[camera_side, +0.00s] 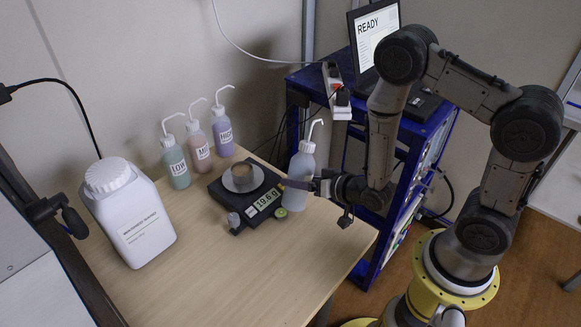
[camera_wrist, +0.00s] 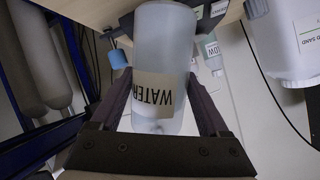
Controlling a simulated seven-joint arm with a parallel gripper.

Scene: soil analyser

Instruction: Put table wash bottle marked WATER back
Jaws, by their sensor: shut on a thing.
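The wash bottle marked WATER (camera_side: 297,180) is whitish and translucent with a bent white spout. It stands upright at the table's right edge, next to the scale; I cannot tell whether its base touches the table. My gripper (camera_side: 300,186) is shut on its body from the right. In the wrist view the bottle (camera_wrist: 165,55) is between both fingers of my gripper (camera_wrist: 168,100), with the WATER label facing the camera. Its top is cut off or hidden in that view.
Wash bottles marked LOW (camera_side: 176,165), MID (camera_side: 198,148) and HIGH (camera_side: 222,133) stand along the wall. A large white jug (camera_side: 130,215) is at left. The front table area (camera_side: 240,275) is clear.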

